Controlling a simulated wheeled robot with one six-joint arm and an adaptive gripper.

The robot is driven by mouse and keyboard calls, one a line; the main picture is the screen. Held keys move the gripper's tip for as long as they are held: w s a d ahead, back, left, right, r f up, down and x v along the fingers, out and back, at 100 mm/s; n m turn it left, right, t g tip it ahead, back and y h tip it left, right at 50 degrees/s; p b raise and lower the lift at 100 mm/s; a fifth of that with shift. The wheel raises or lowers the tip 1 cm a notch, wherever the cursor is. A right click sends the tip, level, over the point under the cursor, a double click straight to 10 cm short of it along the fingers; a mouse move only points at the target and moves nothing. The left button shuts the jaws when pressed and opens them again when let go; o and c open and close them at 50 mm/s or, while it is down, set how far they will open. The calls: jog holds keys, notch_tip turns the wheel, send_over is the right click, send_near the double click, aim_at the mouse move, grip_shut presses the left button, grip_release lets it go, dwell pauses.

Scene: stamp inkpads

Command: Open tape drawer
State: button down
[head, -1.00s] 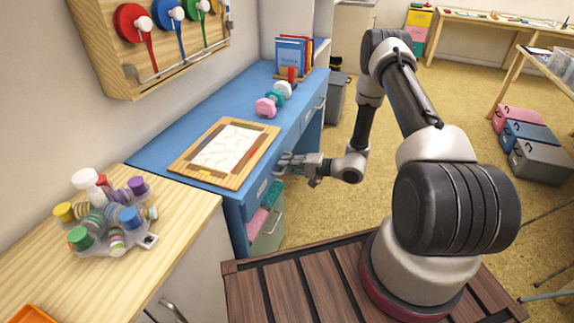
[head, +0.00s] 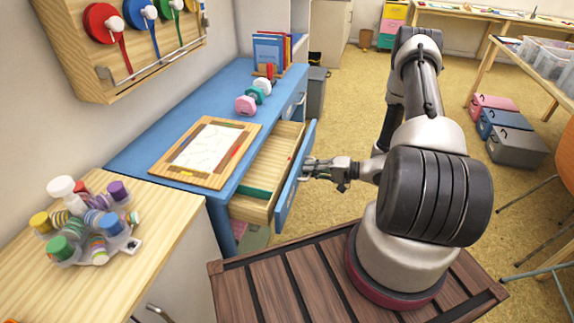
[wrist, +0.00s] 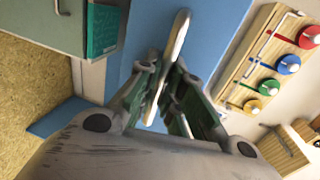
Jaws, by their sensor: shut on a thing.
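The blue-fronted wooden drawer (head: 268,170) under the blue desk stands pulled well out in the head view. Its blue front panel (head: 296,180) faces right, and a green item (head: 254,192) shows inside near its front end. My gripper (head: 309,168) is at that panel, shut on the drawer handle. In the wrist view, the pale metal handle (wrist: 176,40) runs between my gripper's fingers (wrist: 168,108), against the blue panel. The fingers partly hide the handle. I cannot make out any tape in the drawer.
A tape cluster (head: 85,222) stands on the wooden counter at left. Open floor lies beyond my arm.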

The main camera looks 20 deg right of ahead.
jog(key=f+v, duration=0.2)
jog(key=v, duration=1.1)
jog(key=shift+s+d+f, duration=0.3)
jog(key=shift+d+f, duration=0.1)
jog(key=shift+d, duration=0.15)
jog(key=c, duration=1.8)
grip_release()
jog(key=v, duration=1.2)
